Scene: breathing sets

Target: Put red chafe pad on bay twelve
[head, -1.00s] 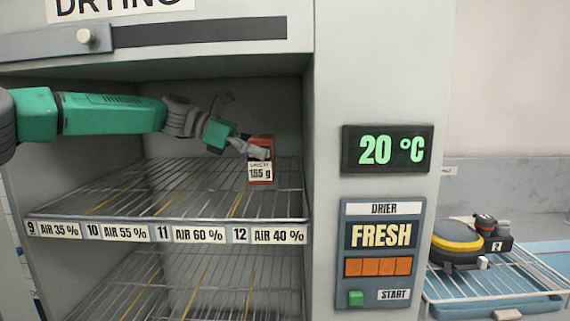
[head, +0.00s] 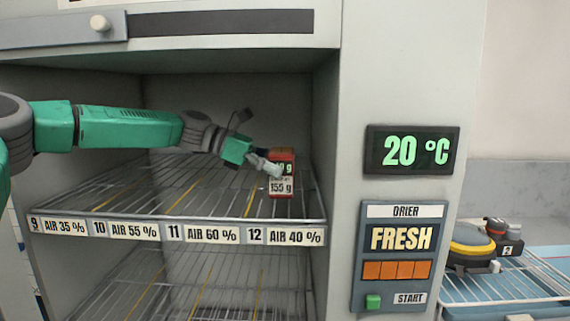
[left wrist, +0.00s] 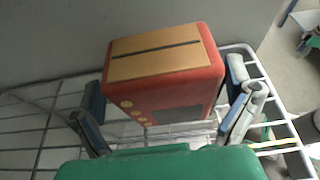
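The red chafe pad (head: 283,188) is a small red block with white weight labels, at the right of the upper rack, behind the bay twelve label (head: 255,236) and right of the last yellow divider. In the left wrist view the pad (left wrist: 165,75) shows a tan top with a dark slot. My left gripper (head: 272,167) is at the pad, one finger crossing its labelled face. In the left wrist view its fingers (left wrist: 165,105) stand on both sides of the pad with narrow gaps, so it looks open around it. The pad's underside contact is hidden. My right gripper is out of view.
The drying cabinet's wire rack (head: 150,195) is otherwise empty. The cabinet's right wall (head: 325,130) is close beside the pad. A drier panel (head: 400,255) is on the front. At far right, a yellow-and-black round item (head: 472,247) sits on a wire-topped blue tray (head: 500,290).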

